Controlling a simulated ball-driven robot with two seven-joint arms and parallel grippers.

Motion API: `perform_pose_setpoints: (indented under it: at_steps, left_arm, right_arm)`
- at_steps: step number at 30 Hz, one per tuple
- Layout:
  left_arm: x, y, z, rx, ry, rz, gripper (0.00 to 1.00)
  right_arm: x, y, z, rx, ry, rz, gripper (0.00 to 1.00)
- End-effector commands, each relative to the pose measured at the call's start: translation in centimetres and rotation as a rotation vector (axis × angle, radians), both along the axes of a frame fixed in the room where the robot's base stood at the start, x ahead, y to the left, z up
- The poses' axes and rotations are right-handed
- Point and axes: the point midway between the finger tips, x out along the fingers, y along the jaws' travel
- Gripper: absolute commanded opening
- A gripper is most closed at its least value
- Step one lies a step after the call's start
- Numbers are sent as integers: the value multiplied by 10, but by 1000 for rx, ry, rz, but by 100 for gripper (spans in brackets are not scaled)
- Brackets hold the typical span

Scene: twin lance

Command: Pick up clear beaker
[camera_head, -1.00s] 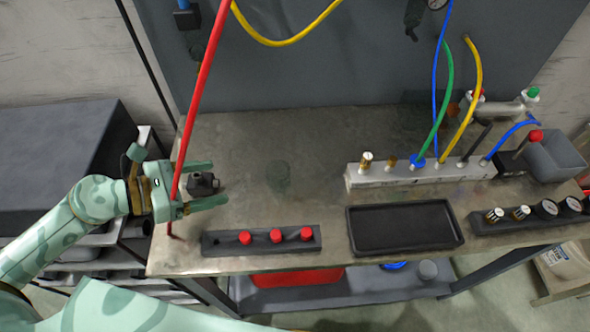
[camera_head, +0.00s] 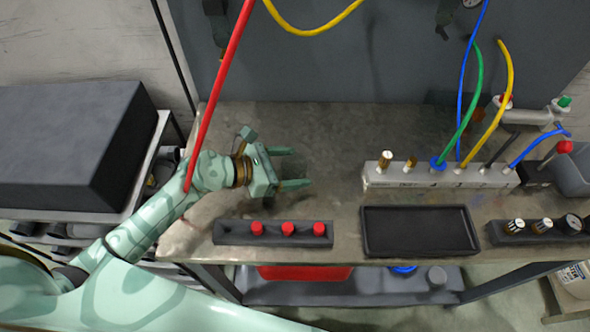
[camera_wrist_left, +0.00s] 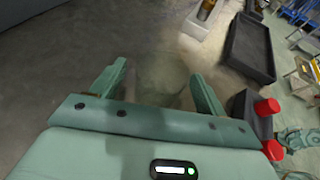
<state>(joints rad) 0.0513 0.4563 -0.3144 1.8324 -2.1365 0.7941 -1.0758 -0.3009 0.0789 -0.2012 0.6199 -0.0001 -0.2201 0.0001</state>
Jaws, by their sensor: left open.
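The clear beaker (camera_wrist_left: 163,76) shows faintly in the left wrist view as a see-through shape between the fingers of my left gripper (camera_wrist_left: 158,70). Its outline is hard to make out, and I cannot tell whether a finger touches it. In the head view my left gripper (camera_head: 299,167) is open over the left part of the bench, fingers pointing right. The beaker is too faint to pick out there. My right gripper is not in view.
A black rack with red knobs (camera_head: 287,229) lies in front of the gripper on the bench (camera_head: 335,130). A black tray (camera_head: 420,230) and a grey manifold with hoses (camera_head: 440,176) stand to the right. A red hose (camera_head: 222,90) crosses my left arm.

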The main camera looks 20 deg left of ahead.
Motion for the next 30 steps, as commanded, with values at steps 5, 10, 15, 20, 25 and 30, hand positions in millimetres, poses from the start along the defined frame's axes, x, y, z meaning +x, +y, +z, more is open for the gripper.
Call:
perform_pose_setpoints:
  at_steps: [5,10,15,20,25,30]
  left_arm:
    - [3,-4,-2,1,1,-1,74]
    - [3,-4,-2,1,1,-1,57]
    - [3,-4,-2,1,1,0,26]
    - [3,-4,-2,0,0,0,26]
    - [3,-4,3,1,-1,0,26]
    - [3,-4,27,2,-6,-1,26]
  right_arm:
    - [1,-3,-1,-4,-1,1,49]
    - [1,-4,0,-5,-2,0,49]
    - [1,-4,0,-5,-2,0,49]
    - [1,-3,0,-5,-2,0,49]
    - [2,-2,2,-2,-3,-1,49]
    - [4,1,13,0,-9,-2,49]
